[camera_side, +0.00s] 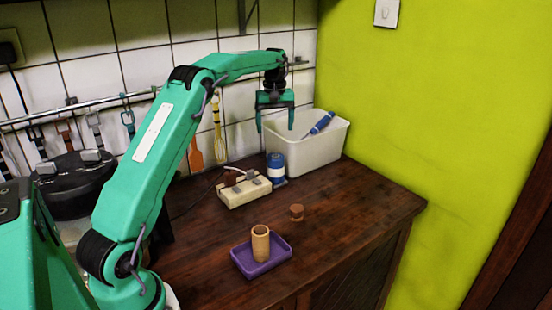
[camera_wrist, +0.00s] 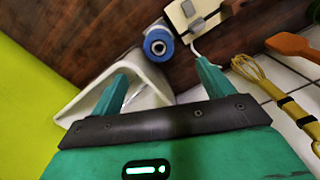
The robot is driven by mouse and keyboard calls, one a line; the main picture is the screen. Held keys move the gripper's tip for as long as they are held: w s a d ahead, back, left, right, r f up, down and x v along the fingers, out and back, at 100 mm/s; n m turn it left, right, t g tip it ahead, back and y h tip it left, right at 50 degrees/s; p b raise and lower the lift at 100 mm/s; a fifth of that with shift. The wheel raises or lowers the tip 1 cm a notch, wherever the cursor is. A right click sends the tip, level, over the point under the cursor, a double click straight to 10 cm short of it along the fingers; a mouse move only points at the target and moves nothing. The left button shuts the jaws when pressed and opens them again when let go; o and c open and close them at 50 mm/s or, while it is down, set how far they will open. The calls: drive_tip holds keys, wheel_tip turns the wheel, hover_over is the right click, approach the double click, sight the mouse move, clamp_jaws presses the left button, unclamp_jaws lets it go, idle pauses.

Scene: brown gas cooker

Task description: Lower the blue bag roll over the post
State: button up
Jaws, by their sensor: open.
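The blue bag roll (camera_side: 277,172) stands upright on the dark wooden counter, blue with a white band around it. In the wrist view its round end (camera_wrist: 158,44) shows as a blue ring with a pale centre, just beyond the fingertips. My gripper (camera_side: 275,122) is open and empty, pointing down above the roll and clear of it; its two green fingers also show in the wrist view (camera_wrist: 161,72). A tan upright cylinder (camera_side: 260,245), the only post-like thing, stands in a purple tray (camera_side: 280,255) near the counter's front.
A white bin (camera_side: 318,150) with a blue-handled item (camera_side: 322,123) stands close right of the roll. A cream power strip (camera_side: 244,190) lies to its left. A small brown cork (camera_side: 297,212) sits between roll and tray. Utensils hang from a wall rail; the counter's right side is clear.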

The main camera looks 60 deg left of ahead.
drive_tip(key=m, duration=0.7)
hover_over(275, 167)
drive_tip(key=w+a, duration=0.2)
drive_tip(key=f, duration=0.8)
drive_tip(key=shift+s+f, duration=0.25)
drive_tip(key=shift+f, duration=0.1)
drive_tip(key=shift+f, duration=3.75)
drive_tip(key=c, duration=1.1)
drive_tip(key=o, duration=1.1)
drive_tip(key=shift+r, duration=0.1)
